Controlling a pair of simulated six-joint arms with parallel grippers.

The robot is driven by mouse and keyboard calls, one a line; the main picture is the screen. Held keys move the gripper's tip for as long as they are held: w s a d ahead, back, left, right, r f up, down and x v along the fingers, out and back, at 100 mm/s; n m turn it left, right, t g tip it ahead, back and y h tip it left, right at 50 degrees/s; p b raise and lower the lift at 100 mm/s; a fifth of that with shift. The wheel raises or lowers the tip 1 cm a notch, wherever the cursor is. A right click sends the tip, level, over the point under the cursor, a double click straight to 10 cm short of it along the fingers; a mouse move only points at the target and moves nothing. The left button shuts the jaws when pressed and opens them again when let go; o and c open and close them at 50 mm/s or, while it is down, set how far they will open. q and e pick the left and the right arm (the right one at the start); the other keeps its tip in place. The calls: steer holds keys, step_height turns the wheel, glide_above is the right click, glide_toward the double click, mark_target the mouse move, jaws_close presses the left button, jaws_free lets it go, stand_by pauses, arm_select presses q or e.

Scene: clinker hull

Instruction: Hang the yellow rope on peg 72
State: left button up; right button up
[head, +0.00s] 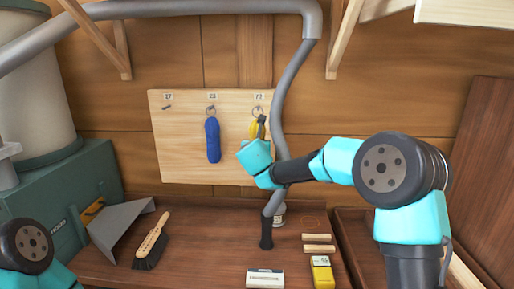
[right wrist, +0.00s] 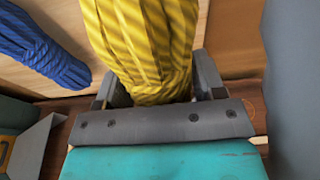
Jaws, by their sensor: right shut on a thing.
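The yellow rope (head: 252,129) is a coiled hank hanging upright against the board, just under the right-hand peg (head: 258,109). That peg's small label looks like 72. My right gripper (head: 261,126) is at the rope and shut on it. In the right wrist view the yellow rope (right wrist: 145,45) fills the space between the two fingers of the right gripper (right wrist: 155,88). The rope's top is out of that view, and I cannot tell whether its loop is around the peg. My left gripper is out of view.
A blue rope (head: 212,140) hangs on the middle peg of the pale board (head: 180,150); the left peg (head: 167,107) is empty. A grey hose (head: 280,120) runs down close to the right gripper. A brush (head: 152,240), dustpan (head: 120,220) and yellow box (head: 321,272) lie on the bench.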

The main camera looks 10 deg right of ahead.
steer(key=shift+x, duration=2.6)
steer(key=shift+r, duration=0.1)
steer(key=o, duration=1.1)
steer(key=v, duration=1.7)
steer(key=shift+s, duration=0.15)
